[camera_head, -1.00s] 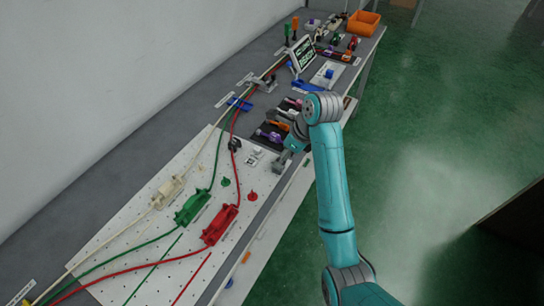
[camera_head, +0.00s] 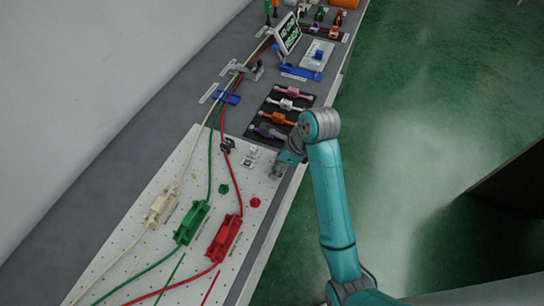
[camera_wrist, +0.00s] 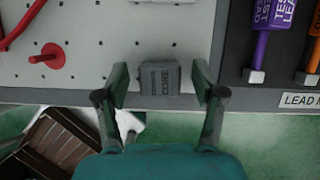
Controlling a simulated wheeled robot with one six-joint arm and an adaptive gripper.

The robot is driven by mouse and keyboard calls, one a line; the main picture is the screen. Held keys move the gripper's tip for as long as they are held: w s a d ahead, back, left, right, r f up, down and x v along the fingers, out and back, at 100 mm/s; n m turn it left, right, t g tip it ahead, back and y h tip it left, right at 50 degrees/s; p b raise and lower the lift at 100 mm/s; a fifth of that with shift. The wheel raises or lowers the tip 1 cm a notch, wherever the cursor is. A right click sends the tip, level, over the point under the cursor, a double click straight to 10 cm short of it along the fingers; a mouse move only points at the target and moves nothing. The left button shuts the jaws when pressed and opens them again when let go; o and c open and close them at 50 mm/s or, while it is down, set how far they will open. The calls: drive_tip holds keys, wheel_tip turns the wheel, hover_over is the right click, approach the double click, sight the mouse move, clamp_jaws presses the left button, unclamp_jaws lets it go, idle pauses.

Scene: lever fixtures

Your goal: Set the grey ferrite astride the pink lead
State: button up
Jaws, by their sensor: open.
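The grey ferrite (camera_wrist: 160,78) is a small block lettered "CORE" on the front edge of the white pegboard, in the wrist view. My gripper (camera_wrist: 160,88) is open, with one finger on each side of the block and small gaps showing. In the head view my gripper (camera_head: 281,166) is low at the pegboard's right edge; the ferrite is hard to make out there. The pink lead (camera_head: 292,91) lies across the far end of the black rack (camera_head: 310,99), beyond my gripper and apart from it.
White (camera_head: 287,104), orange (camera_head: 278,118) and purple (camera_head: 269,131) leads lie in the same rack, nearer my gripper. A red peg (camera_wrist: 46,57) stands left of the ferrite on the pegboard (camera_head: 150,195). Green, red and cream cables run along the left.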

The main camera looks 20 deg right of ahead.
drive_tip(key=c, duration=1.2)
drive_tip(key=shift+w, duration=0.1)
